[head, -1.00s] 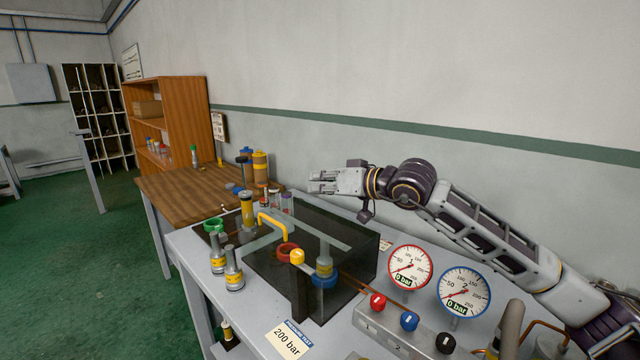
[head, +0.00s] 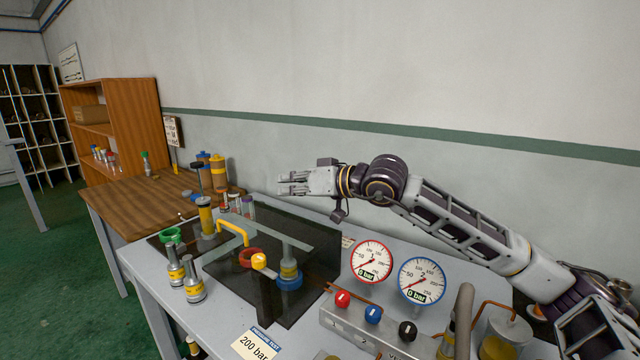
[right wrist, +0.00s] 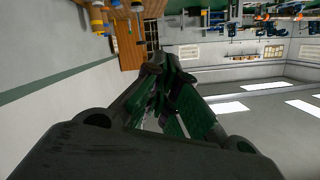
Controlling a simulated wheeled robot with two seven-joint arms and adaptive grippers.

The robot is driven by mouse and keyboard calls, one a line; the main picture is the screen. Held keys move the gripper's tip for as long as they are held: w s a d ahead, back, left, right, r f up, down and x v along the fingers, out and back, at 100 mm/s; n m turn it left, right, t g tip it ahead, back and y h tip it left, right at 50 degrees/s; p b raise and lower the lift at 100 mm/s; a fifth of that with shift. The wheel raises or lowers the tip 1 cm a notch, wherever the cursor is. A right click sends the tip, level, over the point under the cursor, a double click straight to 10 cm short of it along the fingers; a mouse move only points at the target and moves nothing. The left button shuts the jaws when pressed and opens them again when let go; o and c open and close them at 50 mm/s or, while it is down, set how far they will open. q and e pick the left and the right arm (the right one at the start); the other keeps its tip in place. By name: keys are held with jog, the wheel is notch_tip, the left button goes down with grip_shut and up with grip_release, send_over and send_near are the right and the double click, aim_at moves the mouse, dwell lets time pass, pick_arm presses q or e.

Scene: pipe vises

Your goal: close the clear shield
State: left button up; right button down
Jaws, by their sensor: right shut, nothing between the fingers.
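The clear shield (head: 318,262) is a dark see-through panelled cover around the test fixture on the grey bench, in the lower middle of the head view. I cannot tell from its outline how far shut it is. A yellow bent handle (head: 235,230) shows at the fixture's left, with a red ring (head: 250,257) and a blue ring (head: 289,282) nearby. My right gripper (head: 283,184) is shut and empty, above and behind the shield, apart from it, with its fingers pointing left. In the right wrist view its fingers (right wrist: 158,72) meet. My left gripper is out of view.
Two gauges (head: 372,261) and a valve block (head: 368,325) stand right of the shield. Silver and yellow fittings (head: 192,280) stand at the bench's left front. A wooden table (head: 140,205) and shelf (head: 115,125) are at the left. The wall (head: 420,90) is behind my arm.

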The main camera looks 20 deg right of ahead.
jog(key=v, duration=0.8)
dwell(0.9)
jog(key=shift+s+d, duration=0.1)
jog(key=shift+s, duration=0.15)
dwell(0.4)
dwell(0.3)
